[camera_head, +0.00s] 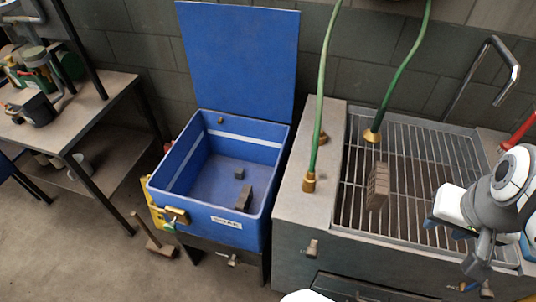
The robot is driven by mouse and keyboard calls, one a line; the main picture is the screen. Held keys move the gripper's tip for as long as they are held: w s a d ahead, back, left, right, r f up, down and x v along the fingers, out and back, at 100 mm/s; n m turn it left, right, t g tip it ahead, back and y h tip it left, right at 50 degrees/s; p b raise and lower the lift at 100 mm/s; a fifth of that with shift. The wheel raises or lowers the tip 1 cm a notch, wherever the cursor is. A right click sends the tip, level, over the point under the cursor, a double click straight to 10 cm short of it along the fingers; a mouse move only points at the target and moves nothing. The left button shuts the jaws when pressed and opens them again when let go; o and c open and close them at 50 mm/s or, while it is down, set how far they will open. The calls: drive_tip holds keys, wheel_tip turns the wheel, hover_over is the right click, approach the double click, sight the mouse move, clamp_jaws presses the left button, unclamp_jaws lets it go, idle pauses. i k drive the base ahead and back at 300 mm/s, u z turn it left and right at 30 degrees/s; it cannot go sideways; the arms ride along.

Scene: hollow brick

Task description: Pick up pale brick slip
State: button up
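A brown-grey ridged brick piece (378,187) sits on the metal grating at the right. Two small grey-brown pieces lie on the floor of the open blue bin (259,237): a small block (239,173) and a longer piece (244,198). I cannot tell for certain which of these is the pale brick slip; none looks clearly pale. My gripper (478,268) is at the right, over the front right part of the grating and apart from the brick piece. Its fingers are small and partly hidden by my arm, so its opening does not show clearly.
The grating (420,155) lies in a grey basin. Two green hoses (318,110) with brass ends hang across it and its left ledge. A bent metal pipe (490,60) rises behind. The bin's blue lid stands up at the back. A workbench (60,125) stands left.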

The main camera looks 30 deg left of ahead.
sight(243, 203)
drive_tip(key=z, duration=0.05)
drive_tip(key=k, duration=0.5)
drive_tip(key=z, duration=2.3)
drive_tip(key=k, duration=1.7)
drive_tip(key=u, duration=2.15)
drive_tip(key=i, duration=0.95)
